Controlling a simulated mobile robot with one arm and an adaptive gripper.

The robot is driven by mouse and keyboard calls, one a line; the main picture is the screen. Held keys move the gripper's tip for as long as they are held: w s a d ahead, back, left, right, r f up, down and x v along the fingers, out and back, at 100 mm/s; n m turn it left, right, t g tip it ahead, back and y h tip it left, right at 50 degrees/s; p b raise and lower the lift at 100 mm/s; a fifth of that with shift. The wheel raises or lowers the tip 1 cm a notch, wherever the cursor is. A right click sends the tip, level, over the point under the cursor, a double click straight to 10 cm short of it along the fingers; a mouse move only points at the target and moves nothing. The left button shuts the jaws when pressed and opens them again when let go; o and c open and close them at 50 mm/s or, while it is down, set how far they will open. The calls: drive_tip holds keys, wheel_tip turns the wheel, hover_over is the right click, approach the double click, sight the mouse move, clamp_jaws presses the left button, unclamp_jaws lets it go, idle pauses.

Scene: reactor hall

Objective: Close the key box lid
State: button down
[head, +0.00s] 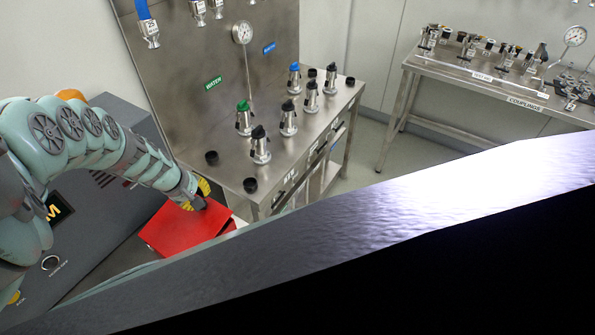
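The red key box (182,232) is at the lower left of the head view, beside the front left end of the steel bench. A red panel is seen on it from above; I cannot tell how far the lid is open. My gripper (198,196), with yellow and dark parts, is at the far upper edge of the red box, close to it or touching. Its fingertips are small and partly hidden, so I cannot tell if they are apart or hold anything.
A steel bench (228,172) with several valve couplings and a gauge panel (200,60) stands behind the box. A dark grey cabinet (100,235) is at the left. A second steel table (440,70) with couplings is at the back right. A grey metal band hides the lower right.

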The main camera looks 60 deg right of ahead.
sight(207, 201)
drive_tip(key=b+x, duration=0.2)
drive_tip(key=x, duration=0.1)
drive_tip(key=shift+f+b, duration=0.2)
drive_tip(key=shift+b, duration=0.15)
drive_tip(key=shift+d+f, duration=0.15)
drive_tip(key=shift+f, duration=0.05)
drive_tip(key=shift+w+f+b, duration=0.1)
drive_tip(key=shift+w+b, duration=0.15)
drive_tip(key=shift+b, duration=0.15)
